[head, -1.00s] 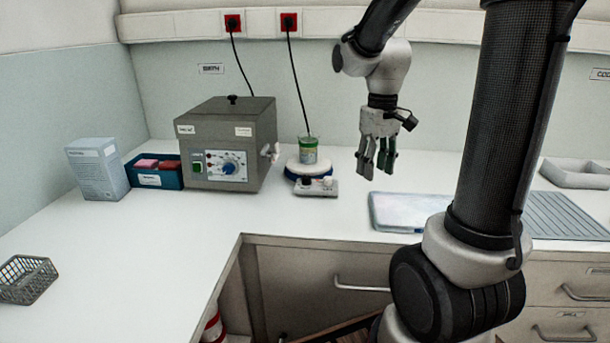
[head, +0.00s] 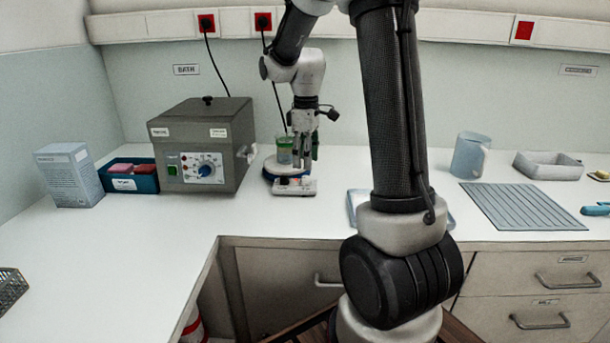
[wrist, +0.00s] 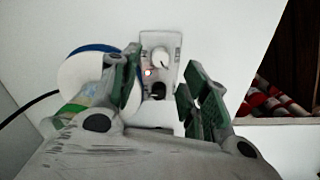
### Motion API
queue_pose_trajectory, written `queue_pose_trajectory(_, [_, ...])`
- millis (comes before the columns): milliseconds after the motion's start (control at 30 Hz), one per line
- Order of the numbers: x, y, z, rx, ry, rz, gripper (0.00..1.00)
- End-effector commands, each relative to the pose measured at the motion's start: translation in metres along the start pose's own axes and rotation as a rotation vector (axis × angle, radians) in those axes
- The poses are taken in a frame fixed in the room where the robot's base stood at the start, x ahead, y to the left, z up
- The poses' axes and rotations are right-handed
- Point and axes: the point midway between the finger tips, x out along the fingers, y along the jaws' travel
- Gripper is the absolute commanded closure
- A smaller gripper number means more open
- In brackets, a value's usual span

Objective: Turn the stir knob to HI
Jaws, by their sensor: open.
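The stirrer's white round plate with a blue rim (wrist: 75,66) carries a beaker with a green band (head: 284,150). Its light control panel (head: 293,188) juts out at the front. In the wrist view the panel (wrist: 172,45) shows a white knob (wrist: 160,57), a dark knob (wrist: 158,90) and a small red light (wrist: 148,72). I cannot read which knob is stir, nor its setting. My gripper (head: 304,165) is open above the panel, just right of the beaker. In the wrist view its fingers (wrist: 158,84) stand either side of the panel, apart from the knobs.
A grey bath unit (head: 205,130) with a blue dial stands left of the stirrer, with a blue tray (head: 132,184) and a box (head: 68,175) beyond. A pale slab (head: 356,205) lies to the right, partly behind my arm. A jug (head: 470,155) stands farther right.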

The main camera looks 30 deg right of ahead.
Motion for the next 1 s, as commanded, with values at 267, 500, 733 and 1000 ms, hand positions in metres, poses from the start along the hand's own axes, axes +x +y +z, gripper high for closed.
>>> queue_pose_trajectory(267, [0.046, -0.001, 0.001, 0.001, -0.003, -0.003, 0.54])
queue_pose_trajectory(500, [0.059, -0.001, 0.000, 0.002, -0.001, -0.001, 0.54])
queue_pose_trajectory(733, [0.058, -0.001, 0.000, 0.002, -0.001, -0.001, 0.64])
queue_pose_trajectory(1000, [0.058, 0.000, 0.000, 0.002, -0.001, -0.001, 1.00])
